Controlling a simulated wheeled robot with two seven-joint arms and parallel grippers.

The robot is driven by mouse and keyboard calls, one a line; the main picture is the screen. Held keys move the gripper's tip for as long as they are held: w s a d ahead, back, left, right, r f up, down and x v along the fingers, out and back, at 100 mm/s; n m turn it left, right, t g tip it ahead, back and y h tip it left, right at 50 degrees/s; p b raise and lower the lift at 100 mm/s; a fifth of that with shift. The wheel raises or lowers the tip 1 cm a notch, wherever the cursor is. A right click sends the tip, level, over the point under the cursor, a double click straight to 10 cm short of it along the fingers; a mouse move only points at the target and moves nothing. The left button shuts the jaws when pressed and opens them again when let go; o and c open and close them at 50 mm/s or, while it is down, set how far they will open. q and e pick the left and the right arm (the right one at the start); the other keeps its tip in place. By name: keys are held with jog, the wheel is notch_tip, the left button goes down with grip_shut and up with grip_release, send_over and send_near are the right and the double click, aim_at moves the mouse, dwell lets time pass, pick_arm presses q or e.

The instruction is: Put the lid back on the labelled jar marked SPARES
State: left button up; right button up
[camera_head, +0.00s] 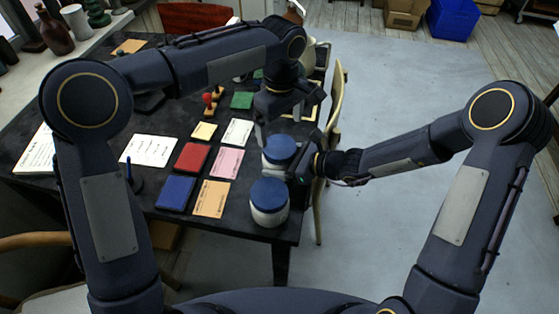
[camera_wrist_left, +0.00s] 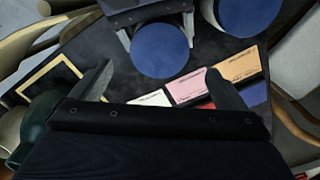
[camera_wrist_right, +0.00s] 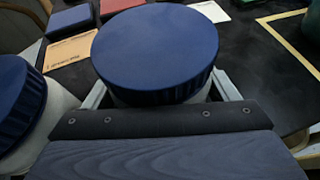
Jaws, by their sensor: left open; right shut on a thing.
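Two pale jars with blue lids stand near the table's right edge. On the far jar (camera_head: 274,167), the blue lid (camera_head: 281,149) sits on top; whether it is fully seated I cannot tell. My right gripper (camera_head: 298,168) is shut on this far jar from the right, its fingers (camera_wrist_right: 160,95) on either side below the lid (camera_wrist_right: 155,50). My left gripper (camera_head: 280,128) is open and empty above and just behind that lid, pointing down. The left wrist view shows the lid (camera_wrist_left: 160,48) beyond the open fingers. The near jar (camera_head: 268,216) wears its lid (camera_head: 269,193). No SPARES marking is readable.
Red (camera_head: 192,157) and blue (camera_head: 176,193) books, a pink card (camera_head: 227,162) and an orange card (camera_head: 211,199) lie left of the jars. Red-handled stamps (camera_head: 211,101) stand farther back. A chair (camera_head: 337,95) stands close beside the table's right edge.

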aim_at(279, 146)
pick_arm(q)
jog(key=shift+a+r+n, duration=0.1)
jog(key=shift+r+n, duration=0.55)
jog(key=shift+n, duration=0.55)
jog(key=shift+f, duration=0.1)
jog(key=shift+f, duration=3.95)
jog(key=shift+c, duration=0.3)
jog(key=c, duration=0.9)
jog(key=m, duration=0.6)
jog(key=shift+m, duration=0.4)
jog(key=shift+c, duration=0.2)
